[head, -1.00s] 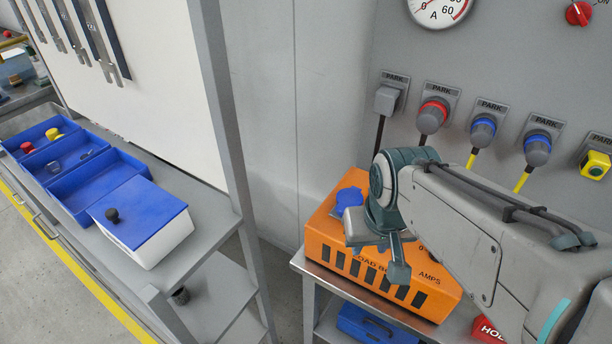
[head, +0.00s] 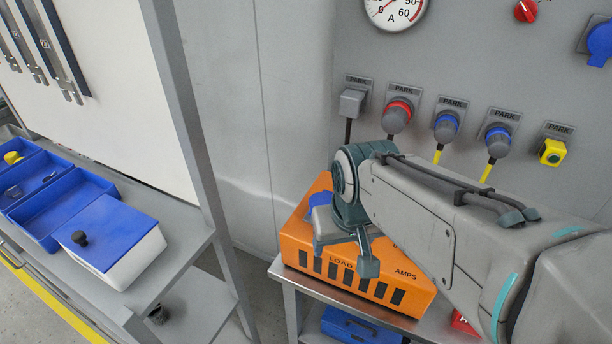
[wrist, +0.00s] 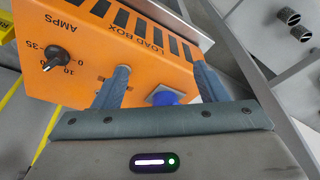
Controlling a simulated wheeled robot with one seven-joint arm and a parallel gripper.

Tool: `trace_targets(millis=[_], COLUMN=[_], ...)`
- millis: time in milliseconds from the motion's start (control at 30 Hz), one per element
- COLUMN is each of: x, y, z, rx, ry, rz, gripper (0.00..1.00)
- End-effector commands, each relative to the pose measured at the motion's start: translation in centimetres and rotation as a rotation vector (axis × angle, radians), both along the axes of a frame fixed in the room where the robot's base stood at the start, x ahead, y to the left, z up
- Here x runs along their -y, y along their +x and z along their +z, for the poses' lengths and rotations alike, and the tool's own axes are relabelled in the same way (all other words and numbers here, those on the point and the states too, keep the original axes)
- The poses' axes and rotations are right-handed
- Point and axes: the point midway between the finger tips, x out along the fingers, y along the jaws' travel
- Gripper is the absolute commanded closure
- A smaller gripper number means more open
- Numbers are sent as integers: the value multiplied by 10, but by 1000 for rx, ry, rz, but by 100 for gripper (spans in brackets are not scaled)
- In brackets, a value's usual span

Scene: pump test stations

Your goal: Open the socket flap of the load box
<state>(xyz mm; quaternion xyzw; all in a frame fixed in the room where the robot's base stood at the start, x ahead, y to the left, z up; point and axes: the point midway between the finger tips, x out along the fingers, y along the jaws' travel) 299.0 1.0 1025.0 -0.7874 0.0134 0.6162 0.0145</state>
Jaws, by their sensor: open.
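The orange load box (head: 355,262) stands on a metal bench, with a row of dark slots on its front. Its blue socket flap (head: 318,203) is on top at the left, partly hidden behind my wrist and gripper. The flap (wrist: 164,98) also shows in the wrist view, round and blue on a grey square plate, and looks closed. My gripper (head: 344,252) is open and empty over the box's front. In the wrist view its two fingers (wrist: 161,72) are spread wide, with the flap between them in the picture; I see no contact.
A black knob (wrist: 55,57) sits on the load box beside the amps scale. Behind stands a grey panel with parked plugs (head: 398,115) and a gauge (head: 396,8). At left a shelf (head: 185,262) holds blue bins (head: 62,210) and a white box with a blue lid (head: 108,232).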

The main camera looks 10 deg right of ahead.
Motion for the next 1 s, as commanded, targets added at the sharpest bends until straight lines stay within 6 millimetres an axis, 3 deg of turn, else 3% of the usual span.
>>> trace_targets(millis=[400, 600, 800, 1000], x=[-11, -16, -17, -17], y=[88, 114, 120, 119], z=[84, 111, 113, 83], rx=[-162, -218, -235, -237], ry=[66, 79, 81, 80], rz=[-429, -591, -637, -636], gripper=[35, 35, 35, 35])
